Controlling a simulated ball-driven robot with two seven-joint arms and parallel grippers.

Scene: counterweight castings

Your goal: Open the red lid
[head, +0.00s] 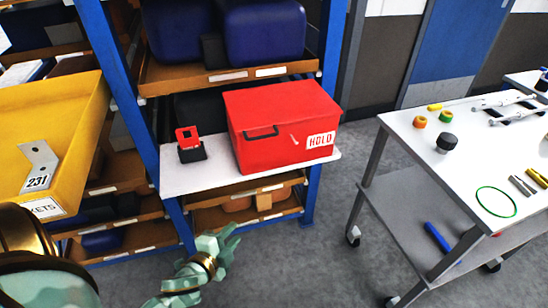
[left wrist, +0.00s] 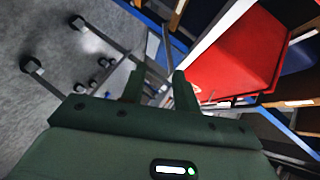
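A red box (head: 265,150) marked HOLD stands on a white shelf board. Its red lid (head: 275,98) looks shut, lying flat over the top. A dark handle (head: 262,132) is on the front face. My left gripper (head: 229,240) is in front of the shelf, below the box and apart from it. In the left wrist view its two fingers (left wrist: 158,88) stand apart with nothing between them. The red box (left wrist: 235,60) shows beyond them at the upper right, seen tilted. My right gripper is in neither view.
A small red-and-black object (head: 189,145) stands left of the box on the white board (head: 175,182). Blue rack posts (head: 120,90) flank the shelf. A yellow bin (head: 60,130) is at the left. A white-topped trolley (head: 455,165) with small parts stands at the right, with open floor between.

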